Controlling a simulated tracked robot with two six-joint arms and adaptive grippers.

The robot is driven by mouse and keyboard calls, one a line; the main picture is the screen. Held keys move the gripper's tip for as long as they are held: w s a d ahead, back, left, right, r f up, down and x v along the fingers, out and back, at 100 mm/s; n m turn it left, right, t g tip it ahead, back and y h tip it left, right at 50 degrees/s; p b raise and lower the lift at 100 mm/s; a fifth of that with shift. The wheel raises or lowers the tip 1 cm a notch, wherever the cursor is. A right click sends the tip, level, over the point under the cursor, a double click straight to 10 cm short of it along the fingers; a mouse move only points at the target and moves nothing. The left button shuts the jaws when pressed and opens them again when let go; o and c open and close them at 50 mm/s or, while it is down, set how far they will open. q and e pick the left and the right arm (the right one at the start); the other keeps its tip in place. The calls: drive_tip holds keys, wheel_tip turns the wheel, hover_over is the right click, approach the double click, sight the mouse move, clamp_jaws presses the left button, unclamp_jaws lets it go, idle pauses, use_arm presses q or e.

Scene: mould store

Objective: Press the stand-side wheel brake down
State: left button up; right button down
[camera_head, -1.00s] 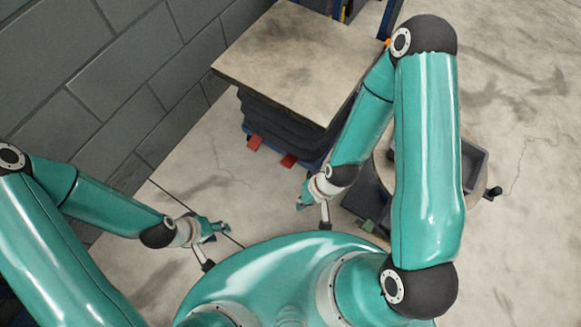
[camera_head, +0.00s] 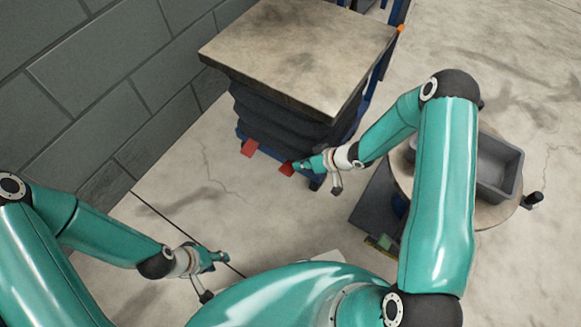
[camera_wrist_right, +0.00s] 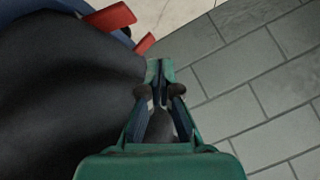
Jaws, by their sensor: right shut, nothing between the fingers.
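The lift table (camera_head: 300,55) has a black bellows and a blue base with two red brake pedals at its near edge. The stand-side pedal (camera_head: 286,169) is the right one; the other pedal (camera_head: 249,147) is to its left. My right gripper (camera_head: 306,165) is shut and empty, just right of the stand-side pedal in the head view; I cannot tell whether it touches. In the right wrist view the closed fingertips (camera_wrist_right: 158,70) are beside the bellows, with both red pedals (camera_wrist_right: 110,17) at the upper left. My left gripper (camera_head: 222,257) hangs away from the lift; its fingers are too small to read.
A round stand (camera_head: 484,215) with a grey open bin (camera_head: 497,165) is at the right, behind my right arm. A grey block wall (camera_head: 90,75) runs along the left. Bare floor (camera_head: 200,180) lies between the wall, the lift and my body.

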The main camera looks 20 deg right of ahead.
drive_tip(key=w+d+n, duration=0.2)
drive_tip(key=d+n, duration=0.1)
drive_tip(key=d, duration=0.3)
drive_tip(key=shift+w+f+y, duration=0.2)
drive_tip(key=shift+y, duration=0.2)
drive_tip(key=b, duration=0.4)
hover_over(284, 168)
drive_tip(key=d, duration=0.3)
drive_tip(key=f, duration=0.7)
drive_tip(key=shift+s+f, duration=0.1)
drive_tip(key=shift+s, duration=0.3)
drive_tip(key=shift+s+a+f+b, duration=0.1)
drive_tip(key=shift+f+b, duration=0.1)
drive_tip(key=shift+f, duration=0.4)
drive_tip(key=shift+s+a+f+b, duration=0.1)
drive_tip(key=shift+f+b, duration=0.1)
drive_tip(key=shift+f, duration=0.35)
drive_tip(key=shift+s+a+f, duration=0.1)
drive_tip(key=shift+a+f, duration=0.05)
drive_tip(key=shift+f, duration=0.45)
